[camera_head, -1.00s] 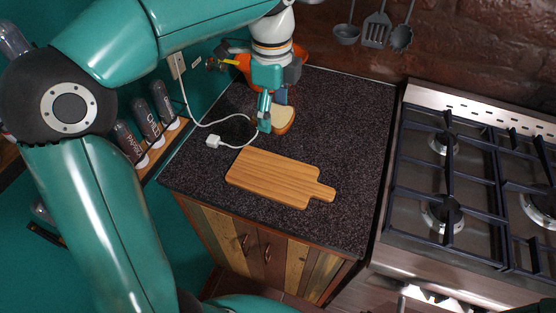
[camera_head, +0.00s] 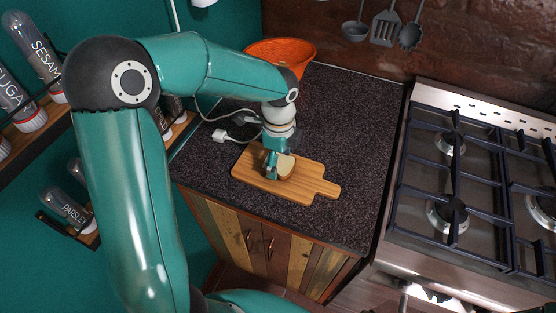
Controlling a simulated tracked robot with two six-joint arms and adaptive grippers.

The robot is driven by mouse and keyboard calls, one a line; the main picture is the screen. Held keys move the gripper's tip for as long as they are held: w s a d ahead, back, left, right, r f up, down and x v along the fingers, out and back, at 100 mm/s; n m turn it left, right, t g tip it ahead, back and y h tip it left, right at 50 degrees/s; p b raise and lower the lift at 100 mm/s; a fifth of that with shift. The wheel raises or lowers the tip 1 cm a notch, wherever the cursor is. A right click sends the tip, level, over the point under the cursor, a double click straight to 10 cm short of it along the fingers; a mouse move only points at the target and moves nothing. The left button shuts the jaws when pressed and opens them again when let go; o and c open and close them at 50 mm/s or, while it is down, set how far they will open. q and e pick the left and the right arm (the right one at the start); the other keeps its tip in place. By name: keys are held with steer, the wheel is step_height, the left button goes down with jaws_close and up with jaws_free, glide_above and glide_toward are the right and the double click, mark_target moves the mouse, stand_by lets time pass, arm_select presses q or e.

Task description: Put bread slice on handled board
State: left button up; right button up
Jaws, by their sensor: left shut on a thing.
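The handled board (camera_head: 311,181) is light wood and lies on the dark counter, its handle pointing right. The bread slice (camera_head: 286,165) is small and pale with a brown crust. It is over the middle of the board, and I cannot tell whether it touches the wood. My left gripper (camera_head: 274,168) points down over the board and is shut on the bread slice at its left side. The gripper hides part of the slice and of the board. My right gripper is not in view.
An orange bowl (camera_head: 281,49) stands at the counter's back left. A white plug (camera_head: 220,135) and its cable lie left of the board. A gas stove (camera_head: 462,185) stands to the right. Spice jars (camera_head: 40,62) sit on wall shelves at the left. The counter's back right is clear.

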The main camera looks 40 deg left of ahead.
mark_target(279, 163)
arm_select(q)
steer(key=shift+f, duration=0.6)
steer(key=o, duration=0.9)
steer(key=shift+c, duration=0.2)
step_height(279, 163, up, 12)
